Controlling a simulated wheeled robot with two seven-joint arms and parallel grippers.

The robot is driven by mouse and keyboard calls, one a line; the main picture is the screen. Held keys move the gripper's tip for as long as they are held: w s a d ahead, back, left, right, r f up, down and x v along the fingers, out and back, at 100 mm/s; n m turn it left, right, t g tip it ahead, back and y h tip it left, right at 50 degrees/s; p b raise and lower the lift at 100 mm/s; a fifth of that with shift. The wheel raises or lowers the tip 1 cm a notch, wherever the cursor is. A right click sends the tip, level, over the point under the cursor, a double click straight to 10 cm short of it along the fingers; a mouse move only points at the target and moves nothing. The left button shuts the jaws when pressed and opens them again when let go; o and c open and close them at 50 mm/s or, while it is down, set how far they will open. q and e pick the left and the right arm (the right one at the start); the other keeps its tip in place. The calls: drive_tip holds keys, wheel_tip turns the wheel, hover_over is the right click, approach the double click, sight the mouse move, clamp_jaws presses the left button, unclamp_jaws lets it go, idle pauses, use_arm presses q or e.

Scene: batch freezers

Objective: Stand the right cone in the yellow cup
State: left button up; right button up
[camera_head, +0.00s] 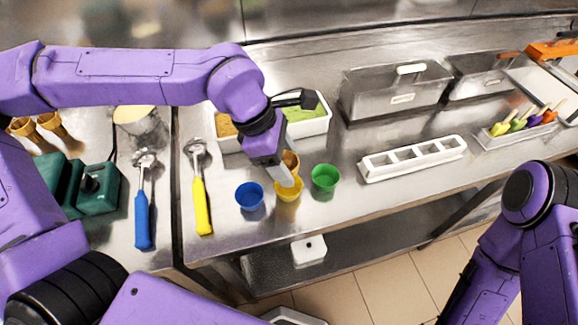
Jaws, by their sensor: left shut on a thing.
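The yellow cup (288,192) stands on the steel counter between the blue cup (249,196) and the green cup (325,178). My left gripper (287,178) points down right over the yellow cup and is shut on a tan cone (291,160). The cone shows just behind the fingers, above the cup. Its lower end is hidden, so I cannot tell whether it touches the cup's inside. My right arm shows at the right, but its gripper is out of the picture.
Two more cones (52,122) stand at the far left. A blue-handled scoop (142,215) and a yellow-handled scoop (202,205) lie left of the cups. An ice cream tub (308,126) is behind. A white compartment holder (412,158) stands to the right. The counter's front edge is close.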

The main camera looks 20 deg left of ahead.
use_arm(q)
drive_tip(key=f, duration=0.3)
drive_tip(key=shift+d+f, duration=0.3)
drive_tip(key=shift+w+f, duration=0.25)
drive_tip(key=shift+s+f, duration=0.15)
drive_tip(key=shift+f, duration=0.1)
drive_tip(key=o, duration=1)
